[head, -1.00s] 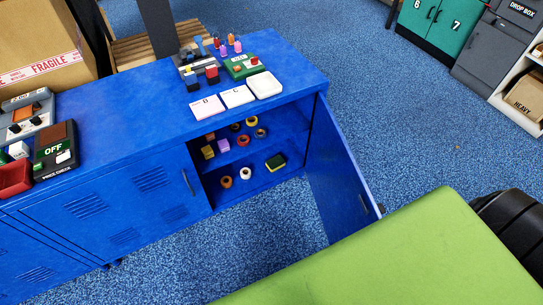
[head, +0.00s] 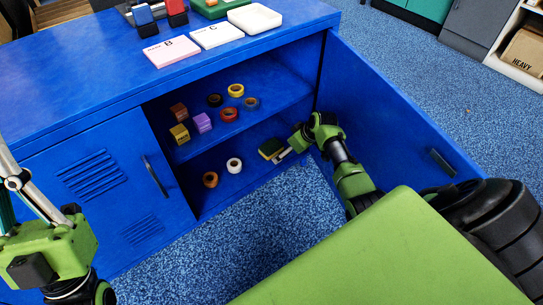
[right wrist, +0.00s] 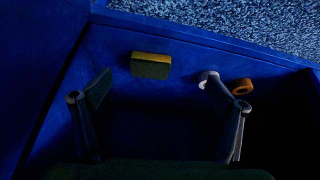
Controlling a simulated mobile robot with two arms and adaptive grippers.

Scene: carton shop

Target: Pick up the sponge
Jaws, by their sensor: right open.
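The sponge (head: 270,149), yellow and dark green, lies on the lower shelf of the blue cabinet, towards its right side. In the right wrist view the sponge (right wrist: 150,66) lies ahead of my fingers, between their lines and apart from them. My right gripper (head: 287,147) reaches into the cabinet past the open door and is close to the sponge. In the right wrist view the right gripper (right wrist: 160,88) has its fingers wide apart with nothing between them. Part of my left arm shows at the lower left, but its fingers are not seen.
The open cabinet door (head: 390,120) stands to the right of my right arm. Tape rolls, one white (head: 234,165) and one orange (head: 210,179), stand left of the sponge. The upper shelf (head: 270,104) above holds several tape rolls and small blocks. The cabinet's right wall is close.

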